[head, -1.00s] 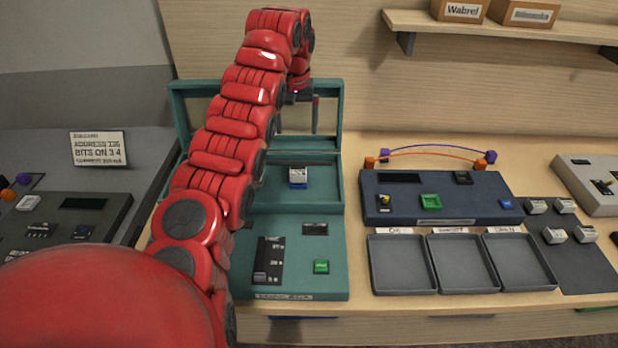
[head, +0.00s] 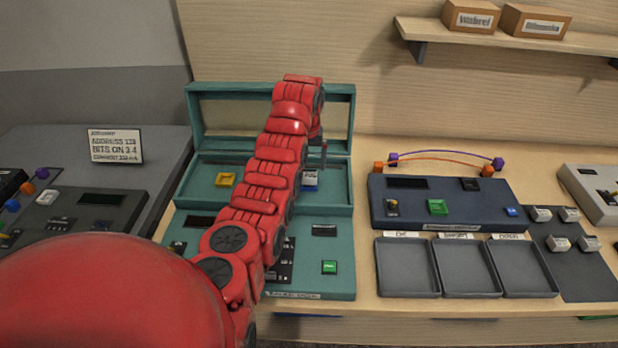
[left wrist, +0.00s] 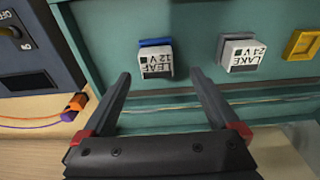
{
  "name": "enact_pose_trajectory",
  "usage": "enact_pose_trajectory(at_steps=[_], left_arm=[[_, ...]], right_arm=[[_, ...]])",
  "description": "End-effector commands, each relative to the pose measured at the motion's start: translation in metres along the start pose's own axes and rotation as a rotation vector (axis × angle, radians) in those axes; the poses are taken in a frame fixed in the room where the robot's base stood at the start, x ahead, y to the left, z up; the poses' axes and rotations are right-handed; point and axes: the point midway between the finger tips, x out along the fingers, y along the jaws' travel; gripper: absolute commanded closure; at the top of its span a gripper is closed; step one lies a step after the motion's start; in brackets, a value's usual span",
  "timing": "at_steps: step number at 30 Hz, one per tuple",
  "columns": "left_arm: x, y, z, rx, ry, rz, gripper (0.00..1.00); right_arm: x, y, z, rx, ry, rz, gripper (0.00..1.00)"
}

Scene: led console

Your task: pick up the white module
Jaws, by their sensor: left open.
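Two white-faced modules sit in the teal case in the left wrist view: one marked LEAF 12V (left wrist: 156,63) with a blue edge, and one marked LAKE 24V (left wrist: 242,55) with a grey-white edge. In the head view the LEAF module (head: 310,183) shows just right of my red left arm; the LAKE module is hidden behind the arm. My left gripper (left wrist: 160,74) is open and empty, its fingertips on either side of the LEAF module in the picture; whether they are at its height I cannot tell. My right gripper is not in view.
The teal case (head: 345,270) has an upright frame at its back. A yellow block (head: 226,180) sits left of my arm. A navy console (head: 465,204) with orange and purple plugs stands to the right, three grey trays (head: 408,290) before it. Several white modules (head: 560,243) lie far right.

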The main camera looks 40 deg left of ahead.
Motion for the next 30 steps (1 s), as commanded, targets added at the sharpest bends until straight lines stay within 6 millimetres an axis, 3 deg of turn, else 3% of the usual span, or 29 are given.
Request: enact_pose_trajectory(at_steps=[6,12,21,30], left_arm=[[0.027,0.004,0.004,0.001,-0.011,0.0,0.05],[0.047,0.004,0.002,0.0,-0.004,-0.001,0.05],[0.05,0.004,0.001,0.0,0.001,0.001,0.07],[0.05,0.004,0.001,0.001,0.0,0.0,0.61]], right_arm=[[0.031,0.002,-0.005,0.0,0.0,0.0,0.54],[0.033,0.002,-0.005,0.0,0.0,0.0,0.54],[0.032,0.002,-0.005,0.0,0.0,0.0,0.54],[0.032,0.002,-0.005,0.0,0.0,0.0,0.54]])
